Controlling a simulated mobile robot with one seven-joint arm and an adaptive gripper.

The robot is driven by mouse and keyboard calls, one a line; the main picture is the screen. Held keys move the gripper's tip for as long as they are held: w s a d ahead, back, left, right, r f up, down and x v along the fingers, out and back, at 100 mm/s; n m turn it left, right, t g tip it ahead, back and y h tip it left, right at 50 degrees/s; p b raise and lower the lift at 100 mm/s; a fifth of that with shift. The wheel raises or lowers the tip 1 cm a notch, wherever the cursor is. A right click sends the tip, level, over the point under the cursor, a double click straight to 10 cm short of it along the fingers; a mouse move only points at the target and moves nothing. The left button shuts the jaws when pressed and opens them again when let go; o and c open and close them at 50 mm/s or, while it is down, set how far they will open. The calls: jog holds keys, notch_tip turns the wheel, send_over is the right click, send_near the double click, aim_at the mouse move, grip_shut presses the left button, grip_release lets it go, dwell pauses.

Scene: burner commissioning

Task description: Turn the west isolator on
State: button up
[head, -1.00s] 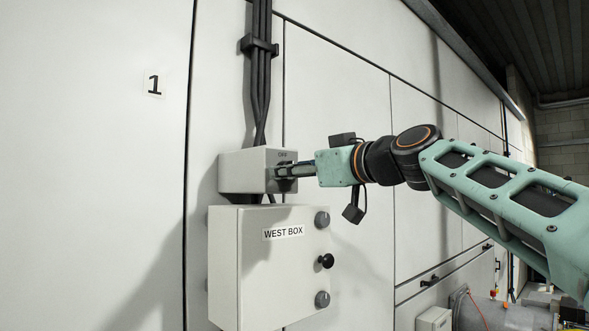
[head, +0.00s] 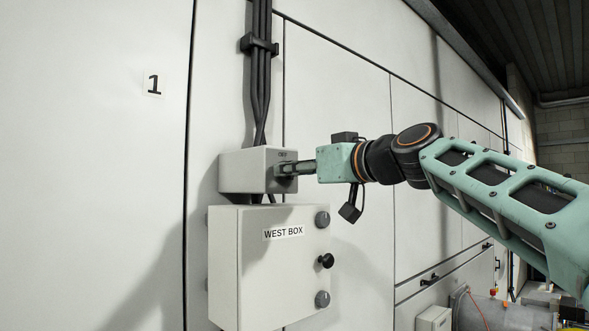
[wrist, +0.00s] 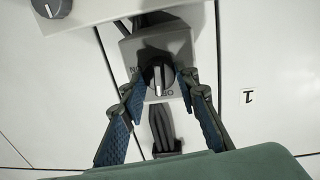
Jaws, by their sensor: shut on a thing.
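The west isolator (head: 240,172) is a grey box on the white wall, with a dark rotary knob on its face. In the wrist view, which is upside down, the dark round knob (wrist: 151,82) has a pale pointer line lying towards the OFF mark; an ON mark shows to the left. My gripper (wrist: 161,77) has its two blue-padded fingers on either side of the knob, shut on it. In the head view my gripper (head: 284,170) reaches the box face from the right, and its fingertips hide most of the knob.
A grey cabinet (head: 245,270) labelled WEST BOX, with two grey knobs and a black handle on its side, sits just below the isolator. Black cables (head: 262,75) run down the wall into the isolator from above.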

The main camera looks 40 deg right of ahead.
jog(key=shift+d+m+g+y+p, duration=0.1)
jog(key=shift+m+g+y+p, duration=0.15)
jog(key=shift+m+p, duration=2.45)
jog(key=shift+d+m+g+y+p, duration=0.15)
jog(key=shift+m+y+p, duration=0.25)
jog(key=shift+m, duration=4.6)
jog(key=o, duration=1.1)
jog(key=shift+o, duration=0.2)
jog(key=shift+s, duration=0.1)
